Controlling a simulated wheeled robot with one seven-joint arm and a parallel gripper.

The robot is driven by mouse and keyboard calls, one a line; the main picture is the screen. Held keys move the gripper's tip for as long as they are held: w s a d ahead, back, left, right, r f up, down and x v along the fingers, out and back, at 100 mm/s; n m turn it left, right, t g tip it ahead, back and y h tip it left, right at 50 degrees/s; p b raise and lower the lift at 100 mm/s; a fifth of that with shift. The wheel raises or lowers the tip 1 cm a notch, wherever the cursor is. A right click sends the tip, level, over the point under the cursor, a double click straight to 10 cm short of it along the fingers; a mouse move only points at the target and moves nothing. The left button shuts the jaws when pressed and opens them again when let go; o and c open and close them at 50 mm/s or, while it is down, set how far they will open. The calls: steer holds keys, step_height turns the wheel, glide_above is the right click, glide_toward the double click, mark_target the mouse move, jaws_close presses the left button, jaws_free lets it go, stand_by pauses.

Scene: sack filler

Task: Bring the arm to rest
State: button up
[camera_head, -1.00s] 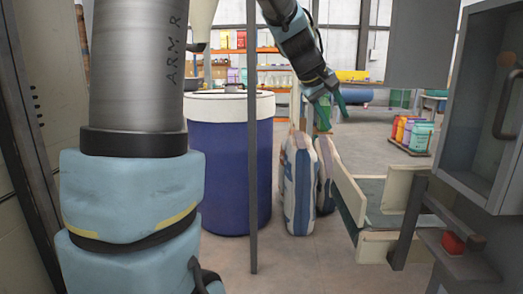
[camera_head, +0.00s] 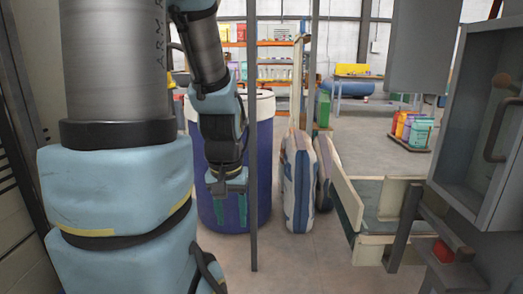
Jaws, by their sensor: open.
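My gripper (camera_head: 229,208) hangs at the end of my arm, left of the picture's middle, with its green fingers pointing down. The fingers are spread apart and nothing shows between them. It is in front of a blue drum with a white rim (camera_head: 263,150), which is partly hidden by my arm. A thin grey post (camera_head: 252,130) stands just right of my gripper. I cannot tell how close the fingers are to the drum or the post.
White and blue sacks (camera_head: 298,182) stand on the floor right of the drum. A chute with pale side boards (camera_head: 346,200) and a grey cabinet (camera_head: 480,125) with a handle are at the right. Shelves (camera_head: 275,72) stand behind.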

step_height(320, 180, up, 14)
steer(key=p, duration=1.2)
steer(key=shift+r, duration=0.1)
